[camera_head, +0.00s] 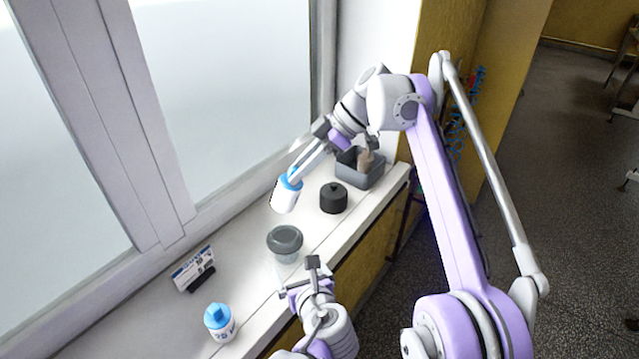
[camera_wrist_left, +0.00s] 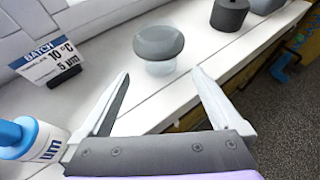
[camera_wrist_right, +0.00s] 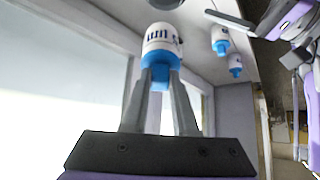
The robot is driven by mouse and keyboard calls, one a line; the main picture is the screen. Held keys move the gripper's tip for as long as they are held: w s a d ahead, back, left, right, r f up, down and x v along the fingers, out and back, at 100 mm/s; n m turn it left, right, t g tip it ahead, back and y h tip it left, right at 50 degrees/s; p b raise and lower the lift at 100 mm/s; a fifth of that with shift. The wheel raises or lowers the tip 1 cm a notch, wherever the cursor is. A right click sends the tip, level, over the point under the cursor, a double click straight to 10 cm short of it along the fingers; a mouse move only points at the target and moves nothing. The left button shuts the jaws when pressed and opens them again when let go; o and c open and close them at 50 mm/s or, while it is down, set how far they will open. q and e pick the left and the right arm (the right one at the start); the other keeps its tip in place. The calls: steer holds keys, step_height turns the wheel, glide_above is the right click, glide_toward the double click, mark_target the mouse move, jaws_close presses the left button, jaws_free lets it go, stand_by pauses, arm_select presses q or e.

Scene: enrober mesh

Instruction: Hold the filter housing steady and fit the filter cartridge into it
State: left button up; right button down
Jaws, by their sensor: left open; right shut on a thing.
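The filter housing (camera_head: 285,243), a clear cup with a wide grey top, stands upright on the white sill. In the left wrist view it (camera_wrist_left: 159,45) is beyond the fingertips. My left gripper (camera_head: 300,278) is open and empty, close to the housing but apart from it. My right gripper (camera_head: 295,176) is shut on the blue end of a white filter cartridge (camera_head: 286,195). It holds the cartridge tilted in the air, above and beyond the housing. The right wrist view shows the held cartridge (camera_wrist_right: 162,42) with its white end away from the fingers.
Another white-and-blue cartridge (camera_head: 220,326) stands at the near left; the right wrist view shows two unheld ones (camera_wrist_right: 220,40). A batch sign (camera_head: 193,268), black knobbed cap (camera_head: 333,198) and grey bin (camera_head: 371,178) share the narrow sill. A window borders it.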

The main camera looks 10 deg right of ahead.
mark_target(283, 241)
arm_select(q)
steer(key=shift+w+a+f, duration=0.1)
steer(key=shift+w+f, duration=0.1)
steer(key=shift+w, duration=0.3)
arm_select(e)
steer(key=shift+a+r, duration=0.15)
arm_select(q)
steer(key=x, duration=1.1)
